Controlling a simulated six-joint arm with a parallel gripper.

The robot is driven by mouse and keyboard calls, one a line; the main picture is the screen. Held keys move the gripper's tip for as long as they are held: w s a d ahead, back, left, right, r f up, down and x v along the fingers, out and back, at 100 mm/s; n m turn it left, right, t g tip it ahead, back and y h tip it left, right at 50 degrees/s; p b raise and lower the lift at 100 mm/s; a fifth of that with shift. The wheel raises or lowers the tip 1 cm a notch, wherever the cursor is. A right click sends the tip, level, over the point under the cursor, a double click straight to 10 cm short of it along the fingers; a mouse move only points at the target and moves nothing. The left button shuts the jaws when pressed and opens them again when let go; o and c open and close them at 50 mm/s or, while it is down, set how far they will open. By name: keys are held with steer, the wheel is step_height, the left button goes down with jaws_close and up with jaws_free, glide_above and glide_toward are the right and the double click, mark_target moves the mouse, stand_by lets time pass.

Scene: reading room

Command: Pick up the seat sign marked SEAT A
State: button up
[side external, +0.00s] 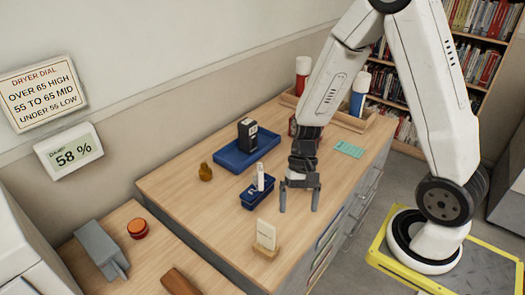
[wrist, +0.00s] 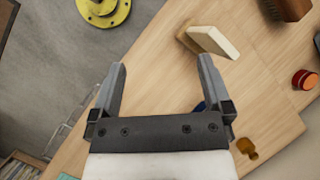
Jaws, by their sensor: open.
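A seat sign (side external: 265,234), a pale cream card upright in a small wooden base (side external: 265,252), stands near the front of the counter. Its lettering is too small to read. My gripper (side external: 299,205) is open and empty above the counter, behind and to the right of the sign. In the wrist view the gripper (wrist: 161,72) has its fingers wide apart with nothing between them.
A blue box (side external: 256,194) holding a white stick and an amber figure (side external: 205,172) stand left of my gripper. Behind are a blue tray (side external: 229,161) with a black box and a mint card (side external: 349,149). The counter around the sign is clear.

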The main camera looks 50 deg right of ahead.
steer(key=w+f+m+y, duration=0.1)
steer(key=m+y, duration=0.1)
steer(key=w+a+f+m+y, duration=0.1)
steer(key=m+y, duration=0.1)
steer(key=w+f+m+y, duration=0.1)
steer(key=f+m+y, duration=0.1)
steer(key=m, duration=0.1)
steer(key=shift+a+t+y, duration=0.3)
steer(key=shift+a+y, duration=0.05)
steer(key=shift+y, duration=0.05)
steer(key=shift+w+d+f+m+t+y, duration=0.1)
steer(key=shift+w+f+m+t+y, duration=0.15)
steer(key=shift+w+m+t+y, duration=0.25)
steer(key=shift+w+f+m+t+y, duration=0.25)
steer(key=shift+m+y, duration=0.25)
steer(key=shift+m, duration=0.2)
glide_above(262, 251)
steer(key=shift+f, duration=1.5)
jaws_close()
